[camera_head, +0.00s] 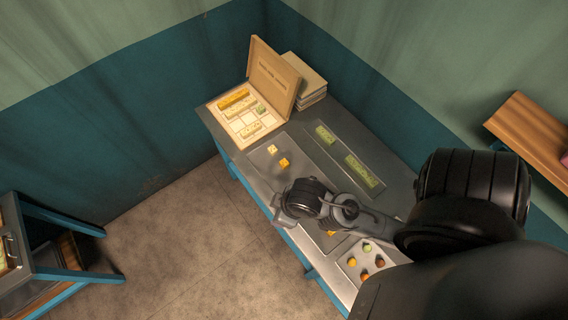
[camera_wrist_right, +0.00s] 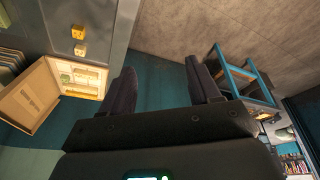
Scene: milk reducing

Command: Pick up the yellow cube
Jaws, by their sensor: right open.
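A pale yellow cube (camera_head: 272,149) lies on a dark tray on the grey table, with an orange-yellow cube (camera_head: 284,162) just beside it. Both also show in the right wrist view, the pale one (camera_wrist_right: 80,50) below the orange one (camera_wrist_right: 78,32). Another orange piece (camera_head: 331,233) is partly hidden under my right arm. My right gripper (camera_wrist_right: 163,86) is open and empty, its two fingers wide apart. In the head view it is over the table's front edge, apart from both cubes and nearer the camera. My left gripper is out of view.
An open wooden case (camera_head: 276,79) with yellow and green blocks stands at the table's far end, beside stacked books (camera_head: 306,86). Green bars (camera_head: 361,170) lie in a second tray. A white tray (camera_head: 347,263) holds several round coloured pieces. A wooden shelf (camera_head: 530,125) is at right.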

